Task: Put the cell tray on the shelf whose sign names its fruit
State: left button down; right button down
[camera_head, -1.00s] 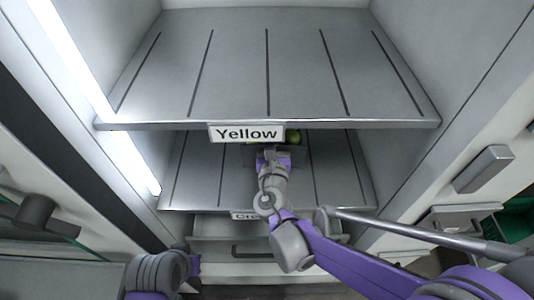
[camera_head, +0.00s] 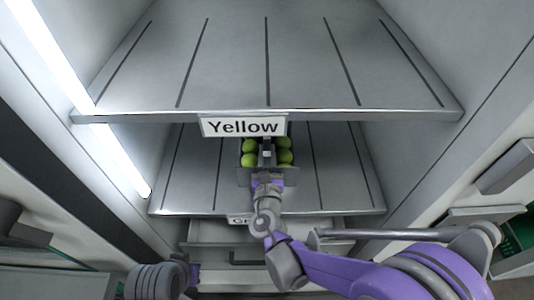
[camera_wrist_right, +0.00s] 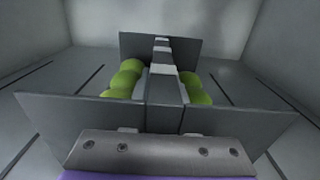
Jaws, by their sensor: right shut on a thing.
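The cell tray (camera_head: 246,178) is dark grey with green round fruit (camera_head: 284,157) in rows on both sides of a middle divider. It is over the lower shelf (camera_head: 335,185), under the upper shelf's front edge; I cannot tell whether it rests on the board. My right gripper (camera_head: 267,180) is shut on the tray's near side. The tray also shows in the right wrist view (camera_wrist_right: 60,112), level, with fruit partly hidden behind its near wall. The upper shelf (camera_head: 300,70) bears a "Yellow" sign (camera_head: 243,127). The lower shelf's sign (camera_head: 239,220) is mostly hidden by my right arm.
The upper shelf is empty. The lower shelf is bare on both sides of the tray. Cabinet walls stand left and right, with a bright light strip (camera_head: 70,90) on the left. A drawer (camera_head: 215,235) lies below. A green crate (camera_head: 518,232) is at far right.

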jog(key=shift+r, duration=0.1)
jog(key=c, duration=1.2)
grip_release()
jog(key=shift+f, duration=0.25)
jog(key=o, duration=0.5)
jog(key=shift+r, duration=0.1)
jog(key=shift+r, duration=0.15)
jog(key=shift+s, duration=0.35)
jog(key=s, duration=1.1)
jog(key=shift+s+p, duration=0.2)
jog(key=shift+p, duration=0.1)
